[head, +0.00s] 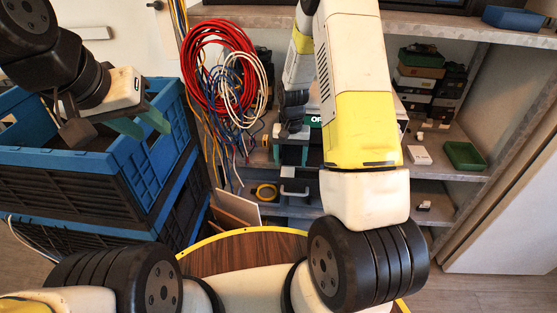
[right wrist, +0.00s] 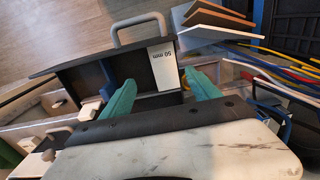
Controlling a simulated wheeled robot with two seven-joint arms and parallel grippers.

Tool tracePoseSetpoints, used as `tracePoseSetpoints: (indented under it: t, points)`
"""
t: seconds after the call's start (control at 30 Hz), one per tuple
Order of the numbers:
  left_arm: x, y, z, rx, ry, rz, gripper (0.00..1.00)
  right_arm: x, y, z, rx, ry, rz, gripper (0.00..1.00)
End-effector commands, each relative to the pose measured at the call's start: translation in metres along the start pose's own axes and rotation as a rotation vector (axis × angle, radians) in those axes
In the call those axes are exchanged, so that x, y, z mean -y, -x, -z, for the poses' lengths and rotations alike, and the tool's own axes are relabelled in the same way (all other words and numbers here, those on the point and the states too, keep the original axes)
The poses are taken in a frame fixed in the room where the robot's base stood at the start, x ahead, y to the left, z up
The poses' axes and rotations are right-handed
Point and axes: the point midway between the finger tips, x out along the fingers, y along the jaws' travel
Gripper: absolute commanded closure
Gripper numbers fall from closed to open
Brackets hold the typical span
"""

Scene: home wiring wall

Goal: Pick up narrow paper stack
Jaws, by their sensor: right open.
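A white piece printed "50 mm" (right wrist: 163,66) lies in an open dark drawer (right wrist: 75,77) in the right wrist view. It may be the narrow paper stack, but I cannot be sure. My right gripper (right wrist: 160,80) is open, its two green fingers apart on either side of this white piece. Whether they touch it is unclear.
The drawer handle (head: 295,190) faces the round wooden top (head: 245,250). Leaning boards (head: 235,208) and hanging cables (head: 220,75) are close by the drawer. Shelves at the right hold a green tray (head: 464,155) and a white box (head: 418,154).

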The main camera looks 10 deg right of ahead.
Motion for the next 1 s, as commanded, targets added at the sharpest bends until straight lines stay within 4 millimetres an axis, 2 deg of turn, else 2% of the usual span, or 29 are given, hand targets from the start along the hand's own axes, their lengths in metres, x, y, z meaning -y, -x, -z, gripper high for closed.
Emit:
tracePoseSetpoints:
  t: [0.57,0.87,1.0]
  points:
    - [0.0,0.0,0.0,0.0,0.0,0.0,0.64,0.008,-0.071,0.007,0.003,0.0,-0.001,0.29]
    - [0.0,0.0,0.0,0.0,0.0,0.0,0.64,0.008,-0.078,0.008,0.001,0.0,0.0,0.29]
    - [0.0,0.0,0.0,0.0,0.0,0.0,0.64,0.008,-0.078,0.008,0.001,0.0,0.0,0.53]
